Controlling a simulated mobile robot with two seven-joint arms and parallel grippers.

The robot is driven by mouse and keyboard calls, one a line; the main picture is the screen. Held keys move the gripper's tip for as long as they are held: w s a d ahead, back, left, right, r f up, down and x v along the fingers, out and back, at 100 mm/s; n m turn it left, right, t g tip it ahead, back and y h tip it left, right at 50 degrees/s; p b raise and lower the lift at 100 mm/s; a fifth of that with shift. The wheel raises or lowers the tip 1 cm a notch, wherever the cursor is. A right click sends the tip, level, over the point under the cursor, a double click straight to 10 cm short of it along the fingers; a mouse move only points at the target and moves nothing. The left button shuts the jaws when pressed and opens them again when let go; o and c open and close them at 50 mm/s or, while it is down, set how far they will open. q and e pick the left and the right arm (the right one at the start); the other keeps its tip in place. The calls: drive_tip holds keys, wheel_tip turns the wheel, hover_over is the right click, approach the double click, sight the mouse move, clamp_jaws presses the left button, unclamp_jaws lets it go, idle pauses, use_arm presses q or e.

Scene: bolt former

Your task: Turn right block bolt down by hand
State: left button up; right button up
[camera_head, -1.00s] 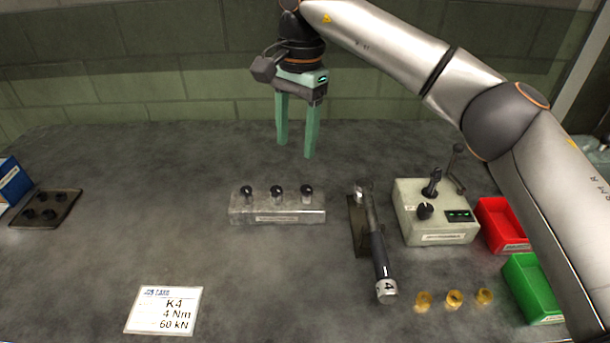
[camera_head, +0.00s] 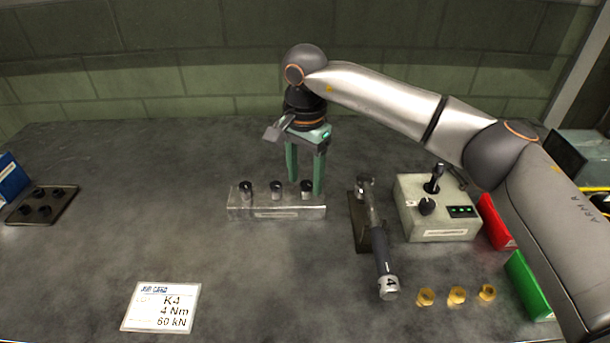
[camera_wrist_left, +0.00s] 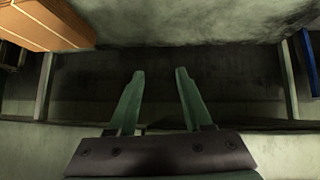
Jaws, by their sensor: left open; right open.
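A metal block (camera_head: 277,211) stands mid-table with three dark-headed bolts in a row along its top. The right bolt (camera_head: 307,187) stands upright at the block's right end. My right gripper (camera_head: 305,188) points straight down with its green fingers apart, at the right part of the block. One finger shows to the left of the right bolt and one just to its right; whether they touch it I cannot tell. My left gripper (camera_wrist_left: 158,75) shows only in the left wrist view, open and empty, away from the block.
A torque wrench (camera_head: 378,250) lies on a dark holder right of the block. Beyond it are a control box (camera_head: 435,220) with levers, red (camera_head: 494,222) and green (camera_head: 527,285) bins and brass nuts (camera_head: 457,296). A card (camera_head: 161,307) lies front left; a dark tray (camera_head: 43,206) is far left.

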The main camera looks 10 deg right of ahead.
drive_tip(key=shift+f, duration=0.1)
clamp_jaws()
idle(0.5)
